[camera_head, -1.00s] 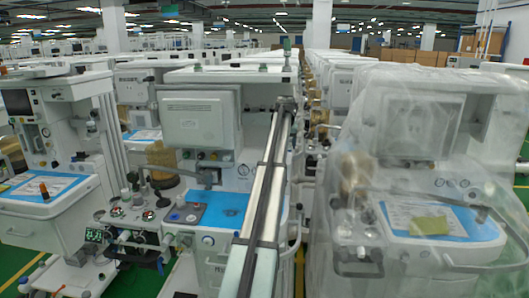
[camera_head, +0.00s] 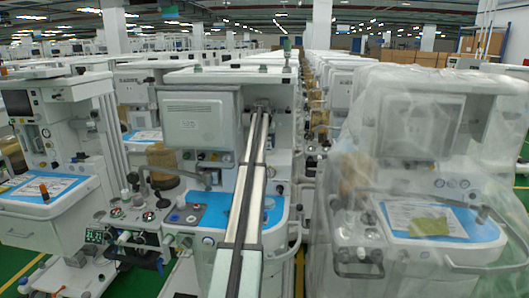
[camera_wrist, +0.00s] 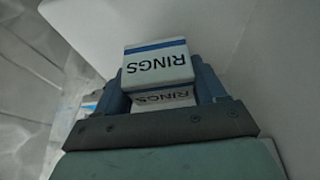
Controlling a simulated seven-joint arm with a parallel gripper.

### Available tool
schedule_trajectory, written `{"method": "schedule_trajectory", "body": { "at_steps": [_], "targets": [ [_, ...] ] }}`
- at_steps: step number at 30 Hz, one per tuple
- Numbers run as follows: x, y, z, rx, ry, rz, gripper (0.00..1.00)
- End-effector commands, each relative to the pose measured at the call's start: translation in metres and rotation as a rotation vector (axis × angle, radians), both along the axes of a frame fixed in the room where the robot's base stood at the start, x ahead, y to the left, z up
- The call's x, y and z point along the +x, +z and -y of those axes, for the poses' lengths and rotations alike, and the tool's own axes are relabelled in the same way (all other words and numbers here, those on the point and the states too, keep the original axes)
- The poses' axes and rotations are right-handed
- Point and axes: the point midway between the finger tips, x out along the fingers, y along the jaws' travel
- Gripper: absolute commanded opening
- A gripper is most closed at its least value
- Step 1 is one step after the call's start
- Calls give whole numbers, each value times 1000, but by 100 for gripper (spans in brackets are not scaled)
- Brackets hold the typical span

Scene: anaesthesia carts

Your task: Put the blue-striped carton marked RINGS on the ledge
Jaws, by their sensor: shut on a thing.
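The white carton marked RINGS (camera_wrist: 157,64), with a blue stripe, is between the two blue-grey fingers of my gripper (camera_wrist: 163,80) in the wrist view. Its lettering appears upside down there, on two faces. My gripper is shut on it. In the head view, my gripper (camera_head: 262,106) is at the far end of my arm, just right of the middle cart's grey monitor panel. The carton cannot be made out there. I cannot tell for certain which surface is the ledge.
The middle cart has a blue work surface (camera_head: 205,212) below my arm and a white top shelf (camera_head: 225,75) above. A cart under clear plastic (camera_head: 425,150) stands to the right. Another cart (camera_head: 60,150) stands to the left. Pale walls lie close around the carton in the wrist view.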

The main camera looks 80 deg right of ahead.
Motion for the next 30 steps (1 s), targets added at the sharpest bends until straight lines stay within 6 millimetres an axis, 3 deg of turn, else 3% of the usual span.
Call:
{"method": "schedule_trajectory", "body": {
  "at_steps": [9, 22, 23, 30],
  "targets": [
    [2, -41, 2, 1, 0, 0, 34],
    [3, -46, 2, 0, 0, 0, 34],
    [3, -46, 2, 0, 0, 0, 72],
    [3, -45, 2, 0, 0, 0, 95]
  ]
}}
